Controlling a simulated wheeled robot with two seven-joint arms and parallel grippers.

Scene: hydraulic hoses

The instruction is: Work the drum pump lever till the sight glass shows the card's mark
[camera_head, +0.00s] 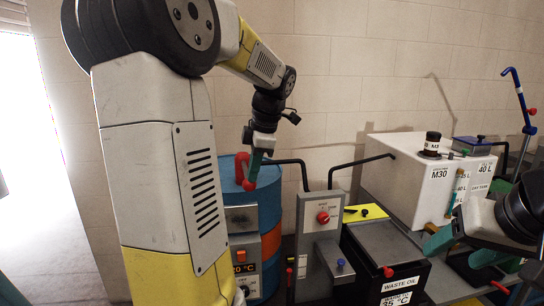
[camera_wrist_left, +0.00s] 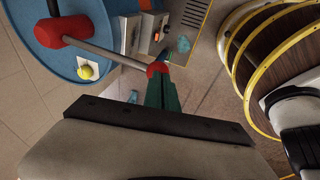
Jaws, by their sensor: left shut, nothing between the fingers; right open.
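A blue drum with an orange band (camera_head: 268,222) stands behind my left arm. Its top, seen in the left wrist view (camera_wrist_left: 110,22), carries a red pump fitting (camera_wrist_left: 75,30) with a grey lever rod (camera_wrist_left: 108,52) ending in a red knob (camera_wrist_left: 157,68). My left gripper (camera_head: 254,168) is shut and empty, its green fingertips beside the knob; I cannot tell whether they touch. The white tank (camera_head: 400,190) has a sight glass (camera_head: 457,190) on its front; its level is too small to read. A card (camera_head: 487,168) reads 40 L. My right gripper (camera_head: 458,248) is open before the tank.
A grey control box with a red knob (camera_head: 319,205) stands between drum and tank. A black waste oil container (camera_head: 385,260) sits low in front. A blue lever (camera_head: 518,95) rises at far right.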

